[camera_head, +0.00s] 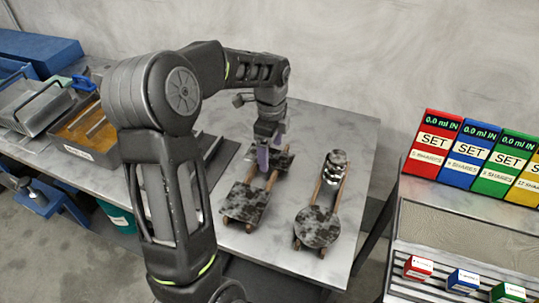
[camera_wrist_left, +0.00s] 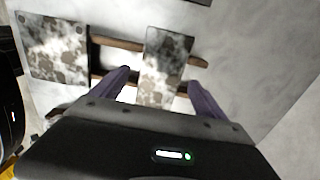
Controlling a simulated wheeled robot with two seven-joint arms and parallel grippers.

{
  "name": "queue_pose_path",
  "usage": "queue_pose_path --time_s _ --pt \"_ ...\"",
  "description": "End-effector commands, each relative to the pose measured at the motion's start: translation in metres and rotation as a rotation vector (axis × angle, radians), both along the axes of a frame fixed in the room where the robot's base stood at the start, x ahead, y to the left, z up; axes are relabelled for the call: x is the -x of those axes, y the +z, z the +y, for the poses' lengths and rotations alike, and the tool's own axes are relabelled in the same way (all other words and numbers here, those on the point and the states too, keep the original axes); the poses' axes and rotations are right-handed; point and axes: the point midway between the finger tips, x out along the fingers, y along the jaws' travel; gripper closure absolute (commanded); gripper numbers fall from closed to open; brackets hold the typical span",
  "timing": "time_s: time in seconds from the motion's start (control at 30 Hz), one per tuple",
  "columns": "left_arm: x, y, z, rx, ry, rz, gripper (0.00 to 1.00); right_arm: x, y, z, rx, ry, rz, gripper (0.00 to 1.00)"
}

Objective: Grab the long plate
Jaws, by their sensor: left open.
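The long plate, a narrow mottled grey-and-white rectangle (camera_wrist_left: 166,52), lies across two brown wooden rails in the left wrist view. In the head view it shows behind and beside my left gripper, at the far end of the left rail stand (camera_head: 284,160). My left gripper (camera_head: 264,160) is open and points down over it. In the left wrist view its purple fingers (camera_wrist_left: 159,78) stand apart, one on each side of the long plate. I cannot tell whether they touch it. My right gripper is not in view.
A square mottled plate (camera_head: 245,203) rests on the near end of the same rails. To the right, another rail stand holds a round plate (camera_head: 317,228) and a shiny rounded piece (camera_head: 335,166). Coloured SET boxes (camera_head: 433,145) stand at right. The grey table's (camera_head: 345,125) back right is clear.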

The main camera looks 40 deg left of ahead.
Motion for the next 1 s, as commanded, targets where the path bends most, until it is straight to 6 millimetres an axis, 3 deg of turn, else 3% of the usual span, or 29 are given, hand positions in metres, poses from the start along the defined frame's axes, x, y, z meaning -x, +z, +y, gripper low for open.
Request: queue_pose_path --time_s 0.67,1.0 --pt "-0.0002 -0.0048 -0.0001 0.000 0.000 -0.001 0.16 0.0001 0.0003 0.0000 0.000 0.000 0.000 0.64" --pt "-0.0002 -0.0047 -0.0001 0.000 0.000 -0.001 0.44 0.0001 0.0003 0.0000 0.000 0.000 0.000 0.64"
